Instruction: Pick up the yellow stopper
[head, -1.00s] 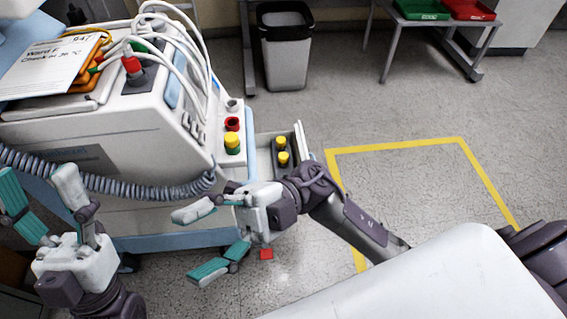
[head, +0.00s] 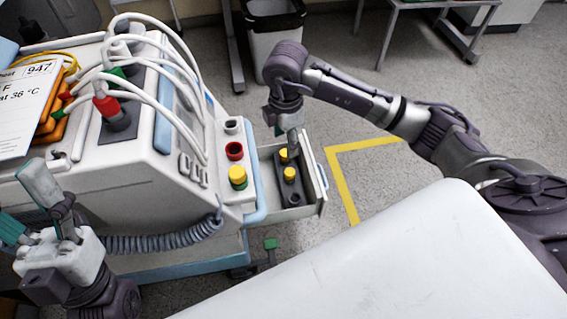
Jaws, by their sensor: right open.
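Two yellow stoppers, a rear one (head: 285,155) and a front one (head: 290,174), stand in a dark holder (head: 291,192) inside the open drawer. Another yellow stopper (head: 238,173) sits on a green base on the machine's side ledge. My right gripper (head: 286,138) points down over the drawer, open, its fingertips close to the rear stopper. I cannot tell whether they touch it. My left gripper (head: 24,205) is at the lower left, open and empty, fingers pointing up, away from the stoppers.
The drawer (head: 309,204) juts out from the white machine (head: 170,192). A red port (head: 235,151) and a grey port (head: 231,126) line the ledge. White cables arch over the machine. A bin (head: 276,45) stands behind. A white surface (head: 400,262) fills the lower right.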

